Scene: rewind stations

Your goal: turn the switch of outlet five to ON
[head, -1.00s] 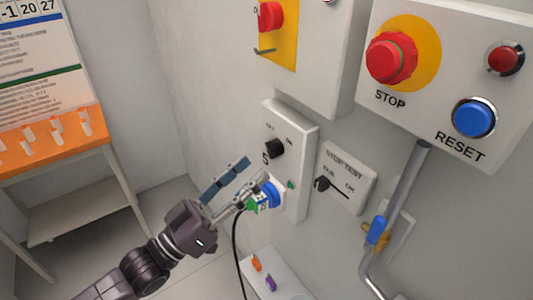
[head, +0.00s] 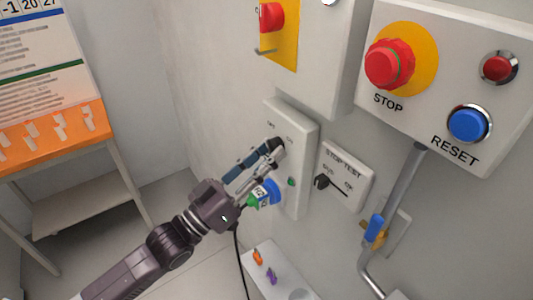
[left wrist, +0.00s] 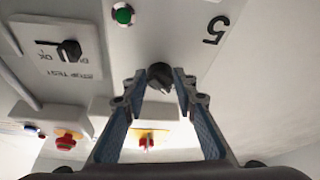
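The outlet five panel (head: 304,150) is a white box on the wall. Its black switch knob (left wrist: 160,75) shows in the left wrist view, near the printed 5. My left gripper (head: 272,155) is in front of this knob in the head view and hides most of it along with the 5. In the left wrist view the fingers of my left gripper (left wrist: 160,92) are apart, with the knob between or just beyond the tips; contact cannot be told. The knob's exact setting is unclear. A green lamp (left wrist: 122,14) sits on the panel. My right gripper is not in view.
A blue socket (head: 272,190) with a plug and black cable is just below my left gripper. The STOP TEST plate (head: 346,176) is to the right. Red STOP (head: 390,62) and blue RESET (head: 468,123) buttons are upper right. An orange-topped table (head: 60,140) stands left.

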